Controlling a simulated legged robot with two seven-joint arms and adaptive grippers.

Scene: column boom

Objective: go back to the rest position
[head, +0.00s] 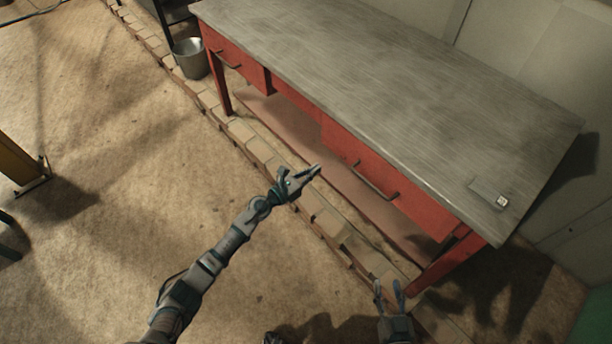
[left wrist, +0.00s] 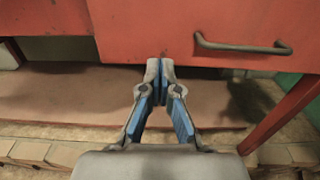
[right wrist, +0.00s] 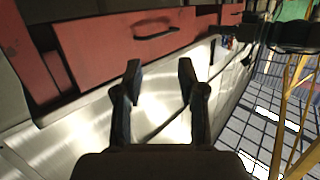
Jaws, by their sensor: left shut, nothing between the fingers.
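My left gripper (head: 316,170) reaches out in front of the red workbench (head: 400,90), near its drawer front. In the left wrist view its two fingertips (left wrist: 160,68) meet with nothing between them, just below the edge of a red drawer and left of the dark handle (left wrist: 240,45). I cannot tell from the overlap whether the tips touch the bench. My right gripper (head: 390,288) is low at the bottom of the head view, left of the bench's near leg. In the right wrist view its fingers (right wrist: 160,80) stand apart and empty.
A grey bucket (head: 191,58) stands by the far bench leg. A small grey plate-like item (head: 489,193) lies on the bench top. A low row of bricks (head: 262,150) runs along the bench's front. The floor to the left is mostly clear; a yellow post (head: 18,160) stands at the left edge.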

